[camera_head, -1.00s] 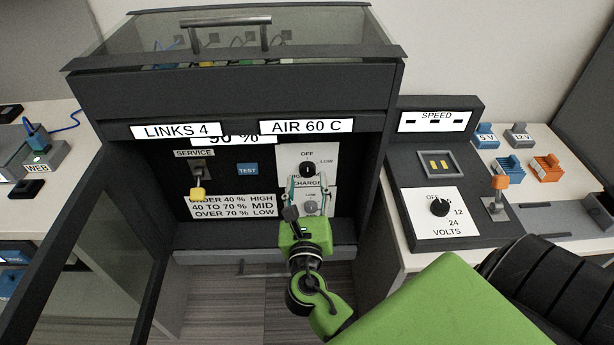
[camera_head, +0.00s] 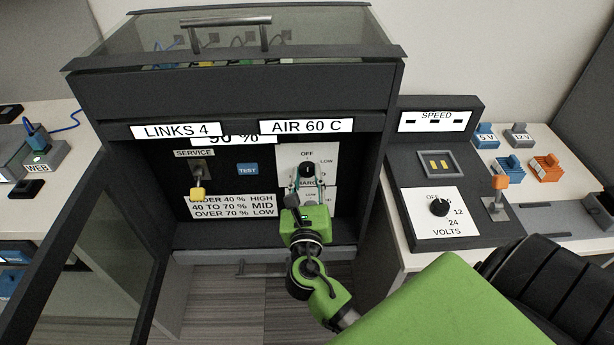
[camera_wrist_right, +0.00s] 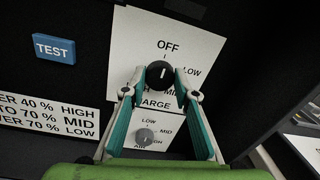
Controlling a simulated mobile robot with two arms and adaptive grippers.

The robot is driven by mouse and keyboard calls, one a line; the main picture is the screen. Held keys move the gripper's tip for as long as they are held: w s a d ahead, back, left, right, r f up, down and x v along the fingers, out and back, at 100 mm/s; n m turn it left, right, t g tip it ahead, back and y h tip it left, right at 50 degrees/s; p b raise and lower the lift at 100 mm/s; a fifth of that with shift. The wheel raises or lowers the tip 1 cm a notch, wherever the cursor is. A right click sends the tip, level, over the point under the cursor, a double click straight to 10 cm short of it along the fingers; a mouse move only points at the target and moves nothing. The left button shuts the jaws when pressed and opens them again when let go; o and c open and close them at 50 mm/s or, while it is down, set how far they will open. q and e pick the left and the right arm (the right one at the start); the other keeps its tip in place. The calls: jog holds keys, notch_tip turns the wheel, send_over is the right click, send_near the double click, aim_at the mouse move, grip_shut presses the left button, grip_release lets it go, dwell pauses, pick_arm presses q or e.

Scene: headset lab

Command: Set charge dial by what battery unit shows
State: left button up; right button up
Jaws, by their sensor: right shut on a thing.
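The charge dial (camera_head: 306,170) is a round black knob with a white mark, on a white plate in the open battery unit. In the wrist view the dial (camera_wrist_right: 160,73) has its mark pointing up, roughly at OFF; LOW lies to its right. My right gripper (camera_wrist_right: 160,82) is shut on the dial, one finger at each side. The gripper also shows in the head view (camera_head: 307,180). The battery display (camera_head: 233,139) seems to read 90 %, its top partly covered. The rule label (camera_head: 232,206) gives over 70 % as LOW. My left gripper is out of view.
A grey air dial (camera_wrist_right: 145,137) sits just below, between my fingers. The blue TEST button (camera_head: 247,169) and yellow-tipped service lever (camera_head: 197,192) are to the left. The unit's open glass door (camera_head: 95,255) stands at left. A volts dial (camera_head: 439,207) is on the right bench.

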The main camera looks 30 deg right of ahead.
jog(key=shift+m, duration=1.3)
jog(key=shift+m+p, duration=0.3)
jog(key=shift+m, duration=1)
jog(key=m, duration=0.2)
jog(key=shift+m+y, duration=0.3)
jog(key=shift+m, duration=0.1)
jog(key=shift+s+d+m, duration=0.1)
jog(key=shift+m, duration=0.3)
jog(key=shift+m+b, duration=0.35)
jog(key=shift+m, duration=1.35)
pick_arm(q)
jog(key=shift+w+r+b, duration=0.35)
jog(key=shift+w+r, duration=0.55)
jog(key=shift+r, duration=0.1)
pick_arm(e)
jog(key=shift+m, duration=0.7)
